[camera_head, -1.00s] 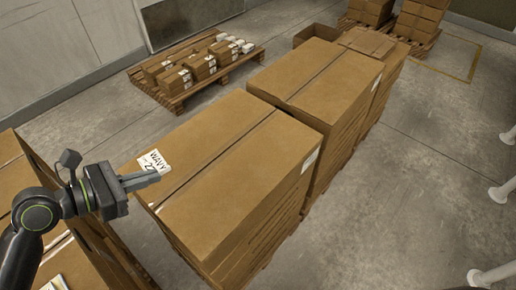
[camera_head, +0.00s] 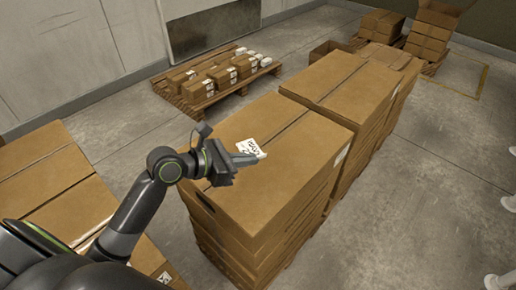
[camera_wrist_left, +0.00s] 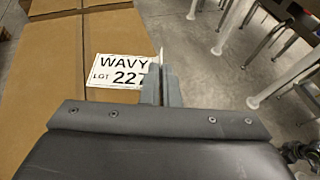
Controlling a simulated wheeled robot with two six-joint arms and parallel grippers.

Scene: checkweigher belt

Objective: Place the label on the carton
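The label (camera_head: 251,147) is a white rectangle with black print, and in the left wrist view it (camera_wrist_left: 115,68) reads "WAVY LOT 227". My left gripper (camera_head: 250,159) is shut on one end of it; its fingers (camera_wrist_left: 161,80) hide that end of the print. The carton (camera_head: 290,180) is a large brown taped box, topmost of a stack, and also shows in the left wrist view (camera_wrist_left: 40,90). The label is over the carton's top, near the tape seam. I cannot tell whether it touches the carton. My right gripper is in neither view.
More stacked cartons (camera_head: 345,85) stand close behind. Other cartons (camera_head: 60,185) stand at the left. A pallet (camera_head: 205,103) with small labelled boxes is at the back. White posts (camera_head: 510,202) stand at the right; the floor between (camera_head: 420,190) is clear.

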